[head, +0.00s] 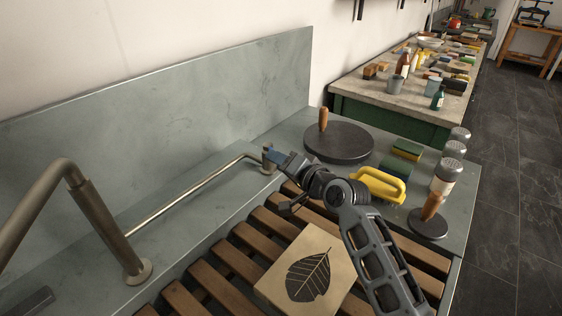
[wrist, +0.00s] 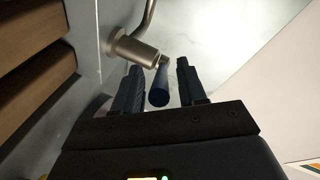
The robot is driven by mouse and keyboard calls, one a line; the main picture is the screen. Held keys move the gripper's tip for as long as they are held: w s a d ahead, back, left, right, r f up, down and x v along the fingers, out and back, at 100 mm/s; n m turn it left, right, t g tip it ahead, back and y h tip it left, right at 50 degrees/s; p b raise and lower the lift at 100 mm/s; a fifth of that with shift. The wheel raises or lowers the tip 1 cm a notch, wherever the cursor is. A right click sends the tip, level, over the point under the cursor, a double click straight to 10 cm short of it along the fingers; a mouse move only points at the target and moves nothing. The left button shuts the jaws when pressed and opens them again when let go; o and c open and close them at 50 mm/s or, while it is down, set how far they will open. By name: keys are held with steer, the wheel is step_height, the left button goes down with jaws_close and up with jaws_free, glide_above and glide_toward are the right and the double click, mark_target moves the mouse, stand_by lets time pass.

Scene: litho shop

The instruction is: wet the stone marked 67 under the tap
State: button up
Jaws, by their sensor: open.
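A stone block (head: 310,275) with a black leaf print lies on the wooden slats; no number is readable on it. A bent metal tap (head: 105,225) stands at the left. A thin metal pipe (head: 195,193) runs from near its post to a metal fitting (head: 268,158) at the back, also in the wrist view (wrist: 135,50). My gripper (head: 278,158) is at this fitting, away from the stone. In the wrist view its jaws (wrist: 160,75) are open, with a dark blue lever (wrist: 159,88) between the fingers. I cannot tell whether they touch it. No water is visible.
A dark round disc with a wooden handle (head: 338,142), a yellow-handled tool (head: 378,184), a sponge (head: 407,150), several shakers (head: 447,168) and a smaller handled disc (head: 428,222) stand on the right ledge. A tall splashback (head: 170,105) closes the back. A cluttered bench (head: 415,95) stands beyond.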

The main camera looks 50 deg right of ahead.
jaws_close()
stand_by(0.3)
stand_by(0.4)
